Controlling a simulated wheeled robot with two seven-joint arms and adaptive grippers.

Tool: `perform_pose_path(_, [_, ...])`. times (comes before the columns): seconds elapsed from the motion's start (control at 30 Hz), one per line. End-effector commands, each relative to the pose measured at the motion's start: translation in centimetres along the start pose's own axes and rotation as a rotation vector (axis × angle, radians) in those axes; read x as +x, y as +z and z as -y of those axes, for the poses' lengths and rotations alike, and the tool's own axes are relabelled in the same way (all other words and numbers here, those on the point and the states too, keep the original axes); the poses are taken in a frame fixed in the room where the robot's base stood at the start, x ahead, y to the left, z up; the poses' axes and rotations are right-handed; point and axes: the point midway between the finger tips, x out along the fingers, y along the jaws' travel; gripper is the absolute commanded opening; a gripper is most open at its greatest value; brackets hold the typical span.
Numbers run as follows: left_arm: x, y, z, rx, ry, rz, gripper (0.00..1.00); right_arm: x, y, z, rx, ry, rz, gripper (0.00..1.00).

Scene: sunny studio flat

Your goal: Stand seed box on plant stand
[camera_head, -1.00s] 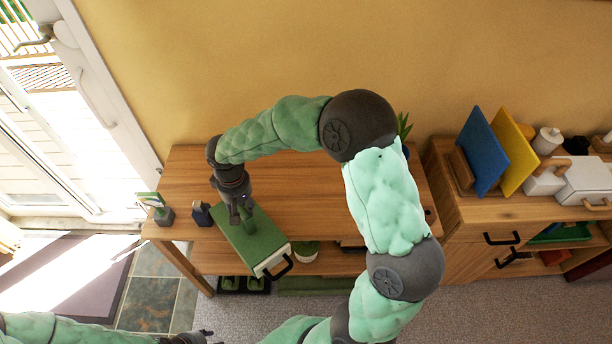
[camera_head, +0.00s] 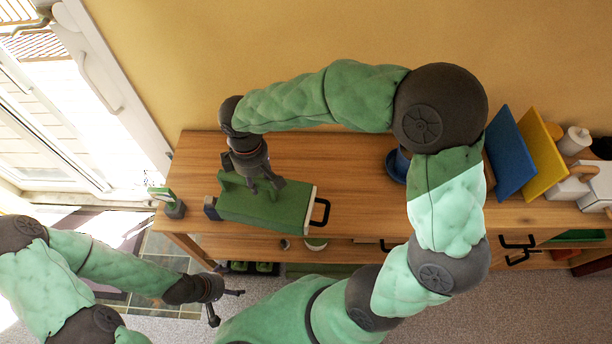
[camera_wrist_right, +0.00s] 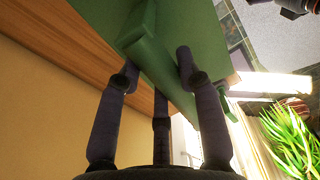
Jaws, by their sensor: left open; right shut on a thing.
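The seed box (camera_head: 264,205) is a long green box with a pale end and a black loop handle at its right. My right gripper (camera_head: 266,186) is shut on the green bar on top of it; the right wrist view shows the fingers on either side of this bar (camera_wrist_right: 146,45). The wooden table (camera_head: 340,165), which I take as the plant stand, is below the box. The box is over its front part; I cannot tell whether it touches the top. My left gripper (camera_head: 228,306) is open and empty, in front of and below the table's left end.
A small green-and-white item (camera_head: 168,200) and a dark blue item (camera_head: 210,208) stand left of the box. A blue pot (camera_head: 396,166) is partly hidden behind my right arm. Blue (camera_head: 512,155) and yellow (camera_head: 543,160) boards stand on the right cabinet. The tabletop's back middle is clear.

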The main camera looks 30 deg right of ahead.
Motion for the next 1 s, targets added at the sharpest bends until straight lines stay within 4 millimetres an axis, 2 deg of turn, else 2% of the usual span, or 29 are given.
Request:
perform_pose_path(0.03, [-0.2, 0.0, -0.1, 0.0, 0.0, 0.0, 0.88, -0.7, 0.0, 0.6, -0.053, 0.003, -0.003, 0.0])
perform_pose_path(0.2, [-0.3, 0.0, -0.1, 0.0, 0.0, 0.0, 0.88, -1.4, 0.1, 1.7, -0.168, 0.002, -0.001, 0.0])
perform_pose_path(0.33, [-0.2, 0.0, -0.1, 0.0, 0.0, 0.0, 0.88, -1.1, 0.6, 1.4, -0.19, 0.001, -0.001, 0.0])
perform_pose_path(0.77, [1.2, -0.1, 0.4, 0.0, 0.0, 0.0, 0.88, 2.4, 5.3, -4.5, -0.184, 0.001, 0.001, 0.0])
perform_pose_path(1.0, [2.3, -0.1, 0.8, 0.0, 0.0, 0.0, 0.88, 5.8, 7.4, -7.1, -0.187, 0.0, 0.002, 0.0])
